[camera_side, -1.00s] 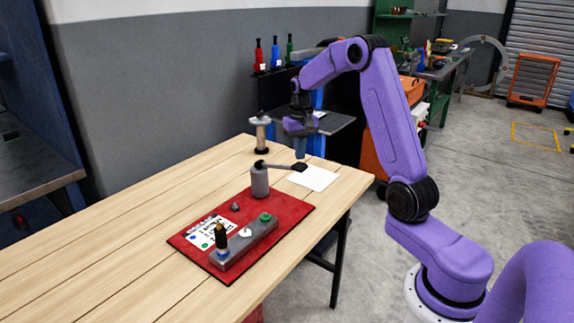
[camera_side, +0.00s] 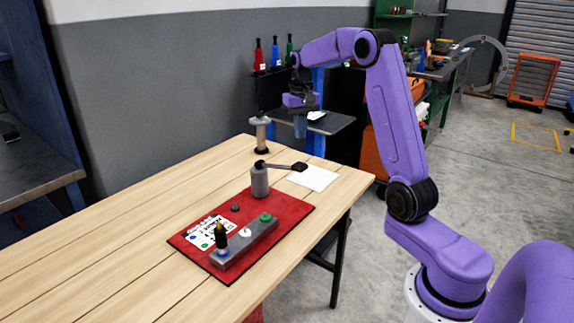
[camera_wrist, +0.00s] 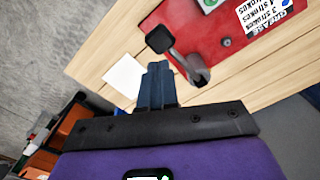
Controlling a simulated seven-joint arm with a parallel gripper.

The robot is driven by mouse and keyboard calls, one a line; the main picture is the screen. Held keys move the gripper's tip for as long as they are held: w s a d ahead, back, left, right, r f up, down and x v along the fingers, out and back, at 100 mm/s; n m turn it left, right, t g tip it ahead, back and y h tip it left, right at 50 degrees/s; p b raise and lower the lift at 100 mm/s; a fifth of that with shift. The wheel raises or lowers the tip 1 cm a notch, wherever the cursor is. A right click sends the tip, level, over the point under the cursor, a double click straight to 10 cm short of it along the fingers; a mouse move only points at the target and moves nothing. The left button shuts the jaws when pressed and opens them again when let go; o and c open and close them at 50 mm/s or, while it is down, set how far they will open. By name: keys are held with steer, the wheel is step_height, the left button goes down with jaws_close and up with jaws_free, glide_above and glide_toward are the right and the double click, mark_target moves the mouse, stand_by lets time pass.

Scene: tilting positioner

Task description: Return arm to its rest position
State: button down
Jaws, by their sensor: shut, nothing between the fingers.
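My gripper (camera_side: 300,128) hangs pointing down above the back right part of the wooden table, clear of everything on it. Its fingers are together and empty, as the wrist view shows (camera_wrist: 156,72). The red positioner base (camera_side: 290,222) lies on the table in front of it. A grey post with a dark lever arm (camera_side: 260,180) stands on the base's back edge; the lever points right, toward a white sheet (camera_side: 316,178). In the wrist view the lever's black pad (camera_wrist: 160,39) shows just beyond my fingertips.
A grey bar with a green button (camera_side: 265,217) and a dark knob (camera_side: 221,236) sits on the red base. A metal post with a black foot (camera_side: 261,134) stands at the table's back edge. Red, blue and green bottles (camera_side: 275,52) stand behind. The table's left part (camera_side: 110,250) is clear.

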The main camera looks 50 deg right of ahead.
stand_by(0.4)
steer(key=s+a+n, duration=0.4)
steer(key=a, duration=0.7)
steer(key=s+a+n, duration=0.4)
steer(key=s+a, duration=0.1)
steer(key=a, duration=0.6)
steer(key=s+a+f+n, duration=0.2)
steer(key=s+n, duration=0.3)
steer(key=s, duration=0.7)
steer(key=s+a+f+n, duration=0.2)
steer(key=s+n, duration=0.3)
steer(key=s, duration=0.7)
steer(key=shift+a+n, duration=0.3)
steer(key=shift+a, duration=0.35)
